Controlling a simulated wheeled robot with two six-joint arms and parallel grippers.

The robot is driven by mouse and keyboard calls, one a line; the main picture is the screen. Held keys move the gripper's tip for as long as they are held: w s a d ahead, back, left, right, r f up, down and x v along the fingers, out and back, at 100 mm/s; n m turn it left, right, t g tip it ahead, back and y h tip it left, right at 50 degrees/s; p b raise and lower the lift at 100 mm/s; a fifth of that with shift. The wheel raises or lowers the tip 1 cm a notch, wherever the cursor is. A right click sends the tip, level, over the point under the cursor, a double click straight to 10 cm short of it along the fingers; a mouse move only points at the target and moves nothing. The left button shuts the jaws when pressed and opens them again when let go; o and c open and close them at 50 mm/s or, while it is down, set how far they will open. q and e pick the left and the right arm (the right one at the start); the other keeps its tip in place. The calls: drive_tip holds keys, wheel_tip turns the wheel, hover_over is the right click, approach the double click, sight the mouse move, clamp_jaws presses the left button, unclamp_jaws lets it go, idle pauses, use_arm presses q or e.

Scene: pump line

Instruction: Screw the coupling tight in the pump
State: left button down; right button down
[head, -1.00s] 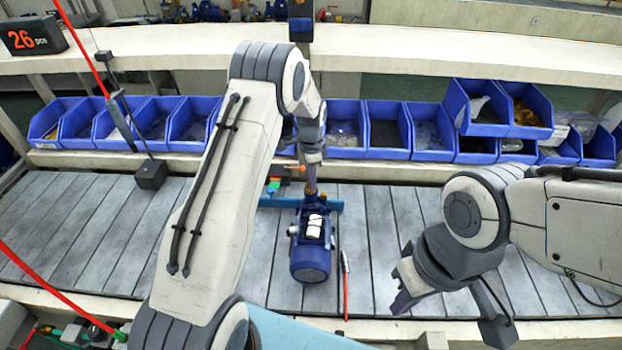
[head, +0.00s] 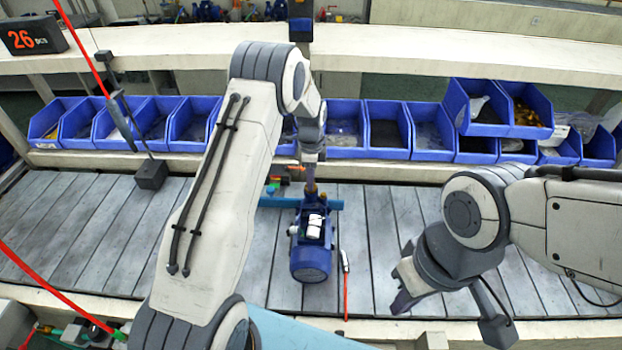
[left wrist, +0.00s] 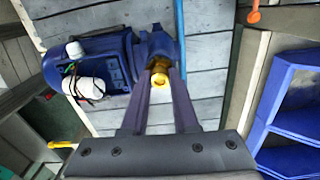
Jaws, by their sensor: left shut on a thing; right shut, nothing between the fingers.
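The blue pump (head: 311,258) lies on the grey slatted bench in the middle of the head view. It also shows at the upper left of the left wrist view (left wrist: 110,62). The brass coupling (left wrist: 160,80) is at the pump's end, between the fingertips of my left gripper (left wrist: 161,74). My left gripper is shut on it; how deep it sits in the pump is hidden. In the head view my left gripper (head: 311,183) comes down at the pump's far end. My right gripper (head: 398,290) is shut and empty, right of the pump.
A blue bar (head: 275,203) lies behind the pump. A tool with a red handle (head: 345,280) lies just to its right. Blue bins (head: 388,130) line the back of the bench. Slats farther left are clear.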

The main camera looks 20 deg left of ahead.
use_arm(q)
drive_tip(key=m, duration=0.3)
drive_tip(key=c, duration=0.7)
unclamp_jaws()
drive_tip(key=shift+c, duration=0.2)
drive_tip(key=shift+n, duration=1.6)
drive_tip(key=shift+n, duration=1.7)
